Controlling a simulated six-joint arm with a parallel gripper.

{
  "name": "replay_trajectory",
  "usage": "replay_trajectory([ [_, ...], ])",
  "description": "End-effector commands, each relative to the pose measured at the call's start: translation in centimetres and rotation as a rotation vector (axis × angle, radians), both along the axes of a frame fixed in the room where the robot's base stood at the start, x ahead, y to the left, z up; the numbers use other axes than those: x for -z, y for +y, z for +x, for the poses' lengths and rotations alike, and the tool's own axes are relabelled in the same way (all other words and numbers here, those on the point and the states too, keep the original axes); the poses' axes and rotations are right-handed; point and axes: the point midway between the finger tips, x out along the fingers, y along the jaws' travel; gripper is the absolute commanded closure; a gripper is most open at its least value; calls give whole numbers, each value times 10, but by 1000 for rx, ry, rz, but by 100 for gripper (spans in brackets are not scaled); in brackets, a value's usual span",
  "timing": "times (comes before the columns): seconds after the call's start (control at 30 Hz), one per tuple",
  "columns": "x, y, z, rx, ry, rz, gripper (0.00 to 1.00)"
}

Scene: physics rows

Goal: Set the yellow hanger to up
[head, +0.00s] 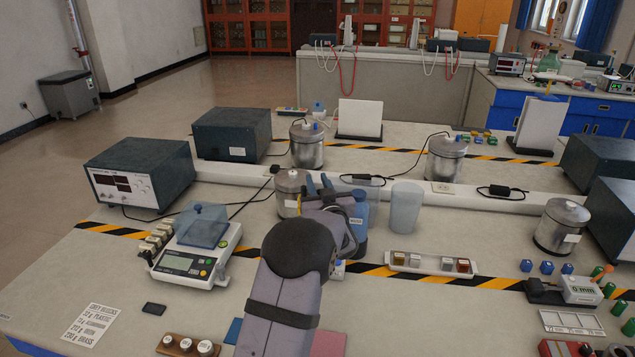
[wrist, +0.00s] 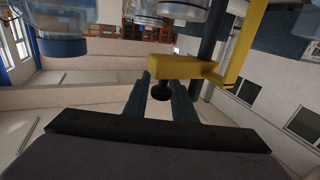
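In the wrist view, the yellow hanger (wrist: 190,68) is a flat bar ending in a rising arm at the right, beside a dark vertical post. A black round knob (wrist: 162,90) hangs under the bar's left end. My gripper (wrist: 161,77) has its two dark fingers apart, with the knob showing between them. I cannot tell whether they touch it. In the head view, my gripper (head: 319,183) is over the bench beside a blue bottle (head: 359,222). Only a small yellow piece (head: 300,203) shows at its left, and my arm hides most of the hanger.
A metal canister (head: 291,187) stands just left of my gripper, and a translucent beaker (head: 405,207) stands right of the bottle. A balance (head: 187,263) is at the left. A block tray (head: 432,264) lies at the right. Cables cross the bench behind.

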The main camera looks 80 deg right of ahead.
Motion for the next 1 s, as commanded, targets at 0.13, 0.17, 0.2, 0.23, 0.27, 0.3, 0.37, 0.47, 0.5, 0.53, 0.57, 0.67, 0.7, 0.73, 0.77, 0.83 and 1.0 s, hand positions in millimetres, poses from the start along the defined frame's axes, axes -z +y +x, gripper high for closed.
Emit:
replay_trajectory([
  [0.13,1,10,-5,1,1,-1,76],
  [0.17,1,13,-6,1,1,-1,76],
  [0.2,1,17,-8,1,1,-1,76],
  [0.23,1,21,-9,1,1,-1,76],
  [0.27,1,24,-11,2,0,-2,76],
  [0.3,0,29,-13,2,0,-3,76],
  [0.37,0,37,-16,3,0,-3,76],
  [0.47,-1,48,-20,2,0,-5,76],
  [0.5,-1,52,-22,2,0,-4,76],
  [0.53,-1,54,-24,2,0,-5,76],
  [0.57,-2,57,-24,2,0,-5,76],
  [0.67,-2,62,-26,1,0,-6,76],
  [0.7,-2,64,-27,1,-1,-7,76],
  [0.73,-3,65,-27,0,-1,-7,76],
  [0.77,-3,65,-27,0,-1,-7,76],
  [0.83,-3,66,-27,0,-1,-7,76],
  [1.0,-3,66,-27,0,0,-6,76],
])
